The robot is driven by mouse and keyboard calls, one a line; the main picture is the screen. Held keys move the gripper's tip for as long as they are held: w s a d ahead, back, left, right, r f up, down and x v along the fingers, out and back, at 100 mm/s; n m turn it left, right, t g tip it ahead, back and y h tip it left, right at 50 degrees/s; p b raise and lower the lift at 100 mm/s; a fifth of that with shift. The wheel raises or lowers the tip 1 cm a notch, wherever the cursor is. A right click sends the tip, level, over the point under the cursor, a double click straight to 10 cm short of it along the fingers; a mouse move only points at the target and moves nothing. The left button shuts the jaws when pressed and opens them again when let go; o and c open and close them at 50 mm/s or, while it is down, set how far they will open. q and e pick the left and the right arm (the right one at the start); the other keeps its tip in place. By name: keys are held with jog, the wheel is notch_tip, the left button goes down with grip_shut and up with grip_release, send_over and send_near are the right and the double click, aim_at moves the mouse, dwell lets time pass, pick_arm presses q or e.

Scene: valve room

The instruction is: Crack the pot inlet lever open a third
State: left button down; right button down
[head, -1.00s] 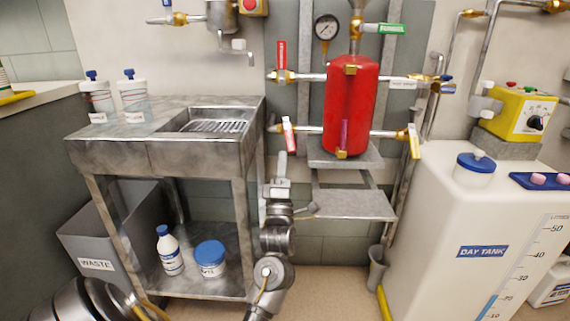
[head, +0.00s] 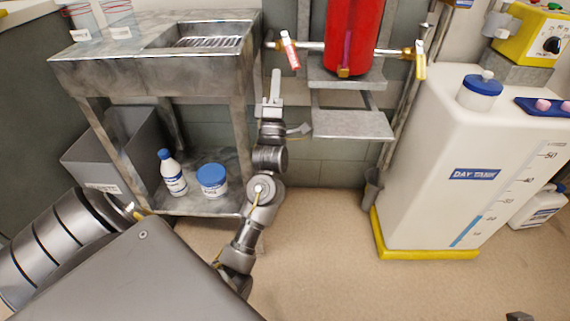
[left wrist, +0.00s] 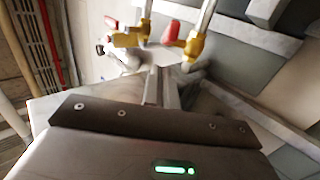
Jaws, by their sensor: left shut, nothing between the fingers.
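The pot (head: 351,35) is a red cylinder on a metal shelf, its top cut off in the head view. On the pipe at its lower left is a lever with a red and white handle (head: 290,52), tilted slightly. A yellow-handled lever (head: 420,60) hangs at its lower right. I cannot read which lever is the pot inlet. My left gripper (head: 275,80) points up, shut and empty, just below and left of the red and white lever, apart from it. In the left wrist view brass fittings (left wrist: 193,46) and a red part (left wrist: 171,31) lie beyond the fingers. My right gripper is not in view.
A steel sink bench (head: 150,73) stands left of my gripper, close to the arm. A lower shelf (head: 352,125) juts out under the pot. The white day tank (head: 440,140) stands on the right. Floor between bench and tank is clear.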

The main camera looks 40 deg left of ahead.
pick_arm(q)
jog(key=s+a+p+v, duration=0.1)
jog(key=v, duration=1.2)
jog(key=w+d+f+m+g+h+p, duration=0.1)
jog(key=w+f+m+g+h+p, duration=0.3)
jog(key=w+f+m+h, duration=0.45)
jog(key=s+d+f+m+g+h+p, duration=0.2)
jog(key=s+d+f+m+g+p, duration=0.4)
jog(key=m+p, duration=0.7)
notch_tip(320, 180, down, 2)
jog(key=d+p, duration=0.1)
jog(key=p, duration=0.5)
jog(key=shift+g+h+p, duration=0.35)
jog(key=shift+g, duration=0.05)
jog(key=shift+m, duration=0.25)
